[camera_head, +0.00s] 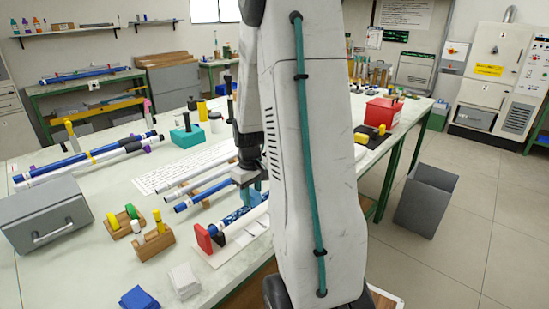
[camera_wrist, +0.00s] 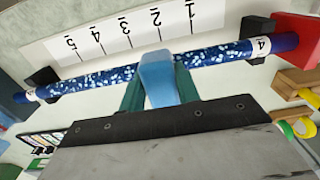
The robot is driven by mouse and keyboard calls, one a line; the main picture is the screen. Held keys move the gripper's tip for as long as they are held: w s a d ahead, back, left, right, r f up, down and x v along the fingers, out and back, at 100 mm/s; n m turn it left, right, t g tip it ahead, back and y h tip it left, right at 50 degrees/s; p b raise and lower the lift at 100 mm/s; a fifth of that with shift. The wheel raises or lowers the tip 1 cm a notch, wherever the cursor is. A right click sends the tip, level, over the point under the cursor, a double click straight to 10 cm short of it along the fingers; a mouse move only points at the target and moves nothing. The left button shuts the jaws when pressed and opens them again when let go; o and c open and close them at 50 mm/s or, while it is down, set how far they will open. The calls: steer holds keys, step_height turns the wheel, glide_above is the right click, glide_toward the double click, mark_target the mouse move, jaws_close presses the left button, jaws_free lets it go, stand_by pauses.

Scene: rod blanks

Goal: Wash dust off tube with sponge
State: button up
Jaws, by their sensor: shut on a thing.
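My gripper (camera_wrist: 158,92) is shut on a light blue sponge (camera_wrist: 157,72), with a green finger on either side of it. The sponge lies over the middle of a dark blue tube (camera_wrist: 215,54) and appears to touch it. White specks cover the tube on both sides of the sponge. The tube has white bands near its ends, the right one marked 4, and rests on black supports (camera_wrist: 257,27). In the head view, the speckled tube (camera_head: 228,220) lies below my gripper (camera_head: 251,194), and my arm hides part of that area.
A numbered white strip (camera_wrist: 120,35) lies beside the tube. A red block (camera_head: 204,238) stands at its near end. Other rods (camera_head: 205,188) lie on a rack behind. A wooden holder (camera_head: 153,243) and grey box (camera_head: 45,217) are to the left.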

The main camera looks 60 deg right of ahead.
steer(key=shift+w+a, duration=0.15)
steer(key=shift+a, duration=1.05)
steer(key=shift+r, duration=0.2)
step_height(320, 180, up, 2)
steer(key=shift+d, duration=0.1)
steer(key=shift+r, duration=0.35)
step_height(320, 180, up, 5)
steer(key=shift+r, duration=0.1)
